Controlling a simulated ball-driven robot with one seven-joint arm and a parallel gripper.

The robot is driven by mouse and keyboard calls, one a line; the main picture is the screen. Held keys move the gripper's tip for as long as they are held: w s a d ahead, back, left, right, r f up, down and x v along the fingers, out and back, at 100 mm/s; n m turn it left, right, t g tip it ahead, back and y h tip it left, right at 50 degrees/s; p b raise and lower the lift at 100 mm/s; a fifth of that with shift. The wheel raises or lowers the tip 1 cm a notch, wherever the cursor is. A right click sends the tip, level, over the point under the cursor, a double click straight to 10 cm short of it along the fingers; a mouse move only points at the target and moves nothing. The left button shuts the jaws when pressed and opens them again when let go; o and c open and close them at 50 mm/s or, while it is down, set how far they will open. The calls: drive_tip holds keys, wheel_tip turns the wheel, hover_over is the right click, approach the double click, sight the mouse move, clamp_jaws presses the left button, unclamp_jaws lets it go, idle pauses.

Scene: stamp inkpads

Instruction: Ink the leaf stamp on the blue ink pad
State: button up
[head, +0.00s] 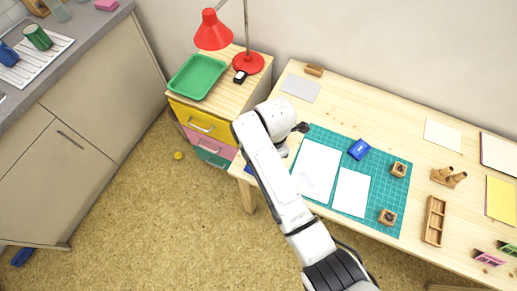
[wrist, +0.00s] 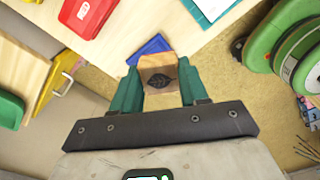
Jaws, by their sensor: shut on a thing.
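My gripper (wrist: 160,78) is shut on the leaf stamp (wrist: 160,62), a wooden block with a dark leaf picture facing the wrist camera. The green fingers grip its two sides. In the wrist view a blue pad (wrist: 147,47) lies on the table just beyond the stamp, partly hidden by it; I cannot tell whether they touch. A blue piece (head: 247,169) shows at the table's left front corner in the head view, mostly behind my arm. Another blue box-like object (head: 359,149) lies on the green mat. In the head view my arm hides the gripper and stamp.
A red pad (wrist: 88,14) lies near the blue one. The green mat (head: 386,168) holds white sheets (head: 351,193) and two wooden stamps (head: 399,169) (head: 388,217). A drawer unit with a green tray (head: 197,77) and red lamp (head: 213,31) stands left of the table.

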drive_tip(key=a+n, duration=0.1)
drive_tip(key=n, duration=0.1)
drive_tip(key=a+n, duration=0.2)
drive_tip(key=shift+w+r+n+p, duration=0.15)
drive_tip(key=shift+r+n+p, duration=0.15)
drive_tip(key=shift+r+n, duration=0.1)
drive_tip(key=shift+n, duration=0.4)
drive_tip(key=f+b, duration=0.3)
drive_tip(key=f, duration=0.1)
drive_tip(key=f+b, duration=0.2)
drive_tip(key=shift+a+b, duration=0.3)
drive_tip(key=shift+b, duration=0.05)
drive_tip(key=shift+f, duration=0.6)
idle(1.5)
drive_tip(key=shift+r+p, duration=0.75)
wheel_tip(320, 180, up, 3)
drive_tip(key=p, duration=0.2)
drive_tip(key=shift+p, duration=0.35)
wheel_tip(320, 180, up, 2)
drive_tip(key=shift+r+p, duration=0.15)
drive_tip(key=shift+p, duration=0.6)
